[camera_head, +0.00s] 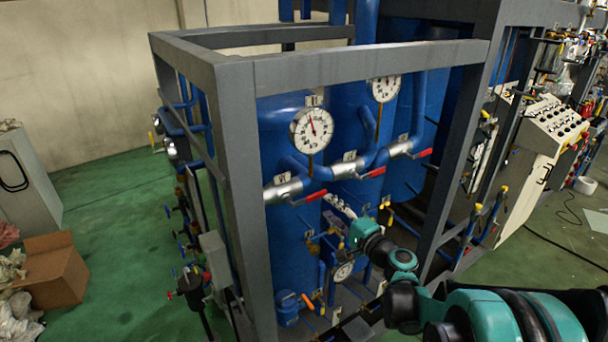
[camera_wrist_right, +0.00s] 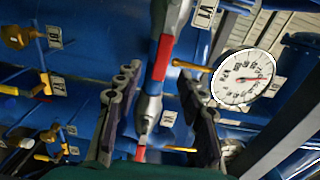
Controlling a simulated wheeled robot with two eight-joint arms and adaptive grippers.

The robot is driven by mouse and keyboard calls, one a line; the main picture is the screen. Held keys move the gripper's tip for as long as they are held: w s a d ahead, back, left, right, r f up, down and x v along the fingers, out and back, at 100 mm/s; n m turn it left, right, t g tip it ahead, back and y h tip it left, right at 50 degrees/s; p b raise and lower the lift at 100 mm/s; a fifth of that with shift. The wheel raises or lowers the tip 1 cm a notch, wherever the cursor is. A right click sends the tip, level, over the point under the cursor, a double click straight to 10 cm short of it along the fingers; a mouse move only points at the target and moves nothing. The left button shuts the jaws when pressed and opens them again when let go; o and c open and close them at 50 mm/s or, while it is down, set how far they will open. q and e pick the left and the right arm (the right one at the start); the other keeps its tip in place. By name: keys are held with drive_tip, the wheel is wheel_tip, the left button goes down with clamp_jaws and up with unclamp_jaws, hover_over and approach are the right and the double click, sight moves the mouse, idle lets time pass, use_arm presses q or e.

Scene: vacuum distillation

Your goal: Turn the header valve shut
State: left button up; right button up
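Red-lever valves sit on the silver and blue header pipe in front of the blue tanks in the head view: a left one (camera_head: 308,198), a middle one (camera_head: 373,172) and a right one (camera_head: 420,155). Which is the header valve I cannot tell. My right gripper (camera_head: 338,207) is just below this pipe, small and partly hidden by its own wrist. In the wrist view the right gripper (camera_wrist_right: 162,105) is open, its fingers apart. A red lever (camera_wrist_right: 163,57) and a silver valve body (camera_wrist_right: 149,108) show between and beyond them; contact is unclear. My left gripper is not in view.
A grey frame (camera_head: 240,190) surrounds the tanks. A large dial gauge (camera_head: 312,130) stands above the pipe; a gauge also shows in the wrist view (camera_wrist_right: 245,78). A control panel (camera_head: 553,125) is at right, a cardboard box (camera_head: 52,270) at left. Green floor at left is mostly clear.

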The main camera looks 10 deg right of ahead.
sight(318, 197)
drive_tip(key=x, duration=0.7)
drive_tip(key=shift+w+a, duration=0.15)
clamp_jaws()
